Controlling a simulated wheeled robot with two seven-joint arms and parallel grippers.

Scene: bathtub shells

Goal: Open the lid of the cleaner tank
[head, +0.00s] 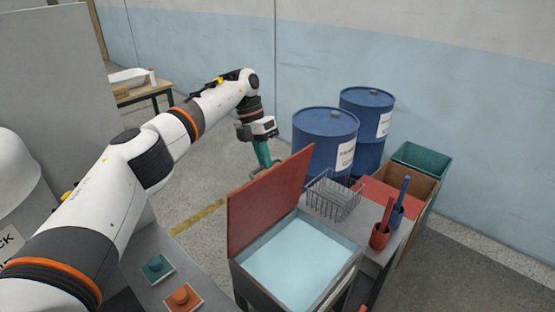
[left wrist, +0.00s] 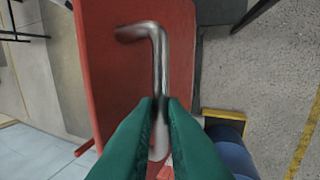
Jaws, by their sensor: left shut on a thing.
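The cleaner tank (head: 240,279) is a grey box holding pale blue liquid (head: 300,262). Its red lid (head: 262,205) stands raised, roughly upright, along the tank's left side. The lid also fills much of the left wrist view (left wrist: 105,75). My left gripper (head: 266,163) is at the lid's far side, its fingertips partly hidden by the lid in the head view. In the left wrist view its green fingers (left wrist: 161,103) are shut on the bent metal handle (left wrist: 158,55) of the lid. My right gripper is in neither view.
Two blue drums (head: 322,140) stand behind. Open floor lies left of the lid.

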